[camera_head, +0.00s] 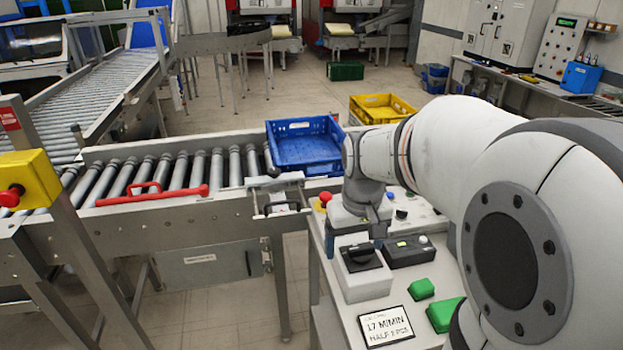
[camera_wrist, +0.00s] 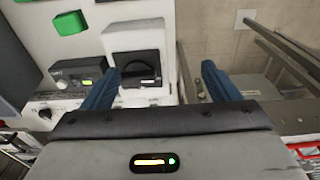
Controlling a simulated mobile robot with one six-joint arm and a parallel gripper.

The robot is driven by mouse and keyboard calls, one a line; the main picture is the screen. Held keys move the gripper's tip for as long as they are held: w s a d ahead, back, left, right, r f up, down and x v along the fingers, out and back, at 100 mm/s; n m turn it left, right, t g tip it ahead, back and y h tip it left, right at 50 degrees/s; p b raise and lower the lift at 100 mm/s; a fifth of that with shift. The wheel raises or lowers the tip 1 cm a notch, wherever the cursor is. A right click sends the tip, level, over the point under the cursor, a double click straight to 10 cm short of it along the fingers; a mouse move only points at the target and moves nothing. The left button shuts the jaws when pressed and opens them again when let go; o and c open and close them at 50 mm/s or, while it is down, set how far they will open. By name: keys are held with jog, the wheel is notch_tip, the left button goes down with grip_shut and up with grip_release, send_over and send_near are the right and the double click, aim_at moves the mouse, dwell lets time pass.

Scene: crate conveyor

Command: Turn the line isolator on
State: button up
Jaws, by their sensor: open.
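My gripper (camera_head: 368,222) points down just above and behind the isolator in the head view. In the wrist view my gripper (camera_wrist: 161,69) has its two blue fingers wide apart with nothing between them. The gap is centred near the box's right edge, so the knob is off centre. I cannot tell whether a finger touches it.
A black box with a lit display (camera_head: 409,250) stands right of the isolator. Green blocks (camera_head: 445,314) and a label card (camera_head: 386,325) lie in front. A red emergency button (camera_head: 325,198) is behind. The roller conveyor carries a blue crate (camera_head: 305,165).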

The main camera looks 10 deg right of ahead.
jog(key=g+p, duration=0.1)
jog(key=p, duration=0.1)
send_over(362, 247)
jog(key=shift+s+a+r, duration=0.2)
jog(key=shift+r, duration=0.2)
jog(key=shift+w+d+f, duration=0.15)
notch_tip(362, 247, down, 8)
jog(key=shift+r+p, duration=0.15)
jog(key=shift+p, duration=0.35)
jog(key=c, duration=1)
